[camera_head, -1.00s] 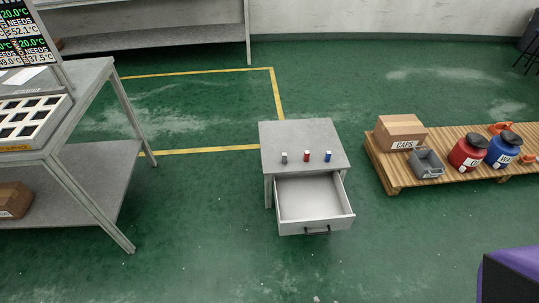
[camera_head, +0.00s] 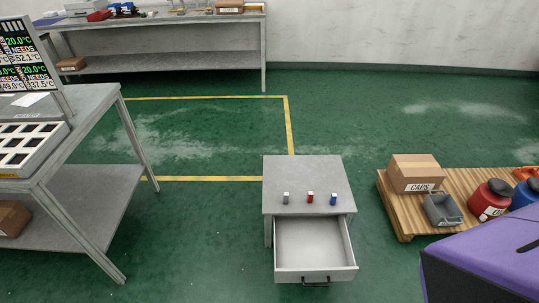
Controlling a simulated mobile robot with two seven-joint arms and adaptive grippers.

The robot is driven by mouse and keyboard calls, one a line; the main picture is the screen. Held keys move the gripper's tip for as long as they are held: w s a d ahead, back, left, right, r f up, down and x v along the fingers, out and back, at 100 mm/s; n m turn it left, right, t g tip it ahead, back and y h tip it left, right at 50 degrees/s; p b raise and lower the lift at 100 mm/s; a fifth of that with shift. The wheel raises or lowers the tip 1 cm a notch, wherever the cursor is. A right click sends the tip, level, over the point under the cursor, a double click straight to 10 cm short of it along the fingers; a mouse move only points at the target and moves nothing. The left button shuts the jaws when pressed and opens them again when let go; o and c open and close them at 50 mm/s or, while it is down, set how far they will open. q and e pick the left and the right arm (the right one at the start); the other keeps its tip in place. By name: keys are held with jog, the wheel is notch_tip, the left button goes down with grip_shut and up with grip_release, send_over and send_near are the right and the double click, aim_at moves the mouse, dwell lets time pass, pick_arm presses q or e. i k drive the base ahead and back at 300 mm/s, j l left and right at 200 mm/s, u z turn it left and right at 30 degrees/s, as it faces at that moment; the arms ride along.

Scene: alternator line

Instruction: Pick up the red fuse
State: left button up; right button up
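The red fuse (camera_head: 310,198) stands upright on top of a small grey cabinet (camera_head: 281,172), near its front edge. A grey fuse (camera_head: 286,198) stands to its left and a blue fuse (camera_head: 333,199) to its right, each apart from it. The cabinet's drawer (camera_head: 313,246) is pulled open below them and looks empty. Neither of my grippers is in view. A purple part of my own body shows at the lower right.
A wooden pallet (camera_head: 401,222) at the right bears a CAPS box (camera_head: 415,172), a grey bin (camera_head: 442,210) and red and blue containers. A grey workbench (camera_head: 100,101) stands at the left. Another bench (camera_head: 180,69) stands at the back wall. Green floor lies clear around the cabinet.

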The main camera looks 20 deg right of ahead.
aim_at(310, 197)
jog(key=i+l, duration=0.15)
jog(key=l, duration=0.35)
jog(key=i+l, duration=0.15)
jog(key=l, duration=0.4)
jog(key=i+l, duration=0.15)
jog(key=l, duration=0.35)
jog(key=i+l, duration=0.15)
jog(key=l, duration=0.4)
jog(key=i+l, duration=0.2)
jog(key=l, duration=0.3)
jog(key=i+l, duration=0.15)
jog(key=l, duration=0.35)
jog(key=i+l, duration=0.15)
jog(key=l, duration=0.4)
jog(key=i+l, duration=0.15)
jog(key=l, duration=0.35)
